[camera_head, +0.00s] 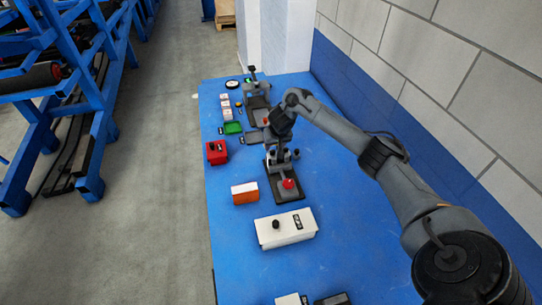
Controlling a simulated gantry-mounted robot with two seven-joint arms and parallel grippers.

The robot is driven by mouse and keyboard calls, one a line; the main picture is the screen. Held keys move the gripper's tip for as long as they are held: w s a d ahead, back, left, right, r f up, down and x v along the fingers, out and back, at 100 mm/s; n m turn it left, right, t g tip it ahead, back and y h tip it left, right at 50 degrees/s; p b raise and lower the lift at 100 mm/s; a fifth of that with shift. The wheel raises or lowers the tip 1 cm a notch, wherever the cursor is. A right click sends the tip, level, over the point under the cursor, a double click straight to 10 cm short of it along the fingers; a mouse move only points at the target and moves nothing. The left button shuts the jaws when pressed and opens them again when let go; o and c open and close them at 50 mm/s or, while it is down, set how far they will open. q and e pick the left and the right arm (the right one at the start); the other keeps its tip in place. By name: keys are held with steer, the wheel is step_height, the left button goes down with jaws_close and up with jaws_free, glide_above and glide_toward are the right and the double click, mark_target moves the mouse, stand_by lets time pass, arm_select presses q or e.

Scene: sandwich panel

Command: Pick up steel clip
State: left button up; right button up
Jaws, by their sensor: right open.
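My right arm reaches in from the right, and my right gripper (281,157) points down over the dark fixture with a red knob (289,184). The gripper is open. Small grey parts show at its fingertips, but I cannot tell whether one of them is the steel clip. No steel clip can be made out for certain at this size. My left gripper is not in view.
Another dark fixture (258,105) stands farther back. A wall bounds the right side.

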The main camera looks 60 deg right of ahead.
mark_target(273, 151)
steer(key=shift+x, duration=0.9)
steer(key=b+x, duration=0.1)
steer(key=x, duration=0.3)
steer(key=shift+r+b, duration=0.1)
steer(key=shift+b, duration=0.25)
steer(key=shift+w+d+f, duration=0.25)
steer(key=shift+f, duration=0.2)
jaws_close()
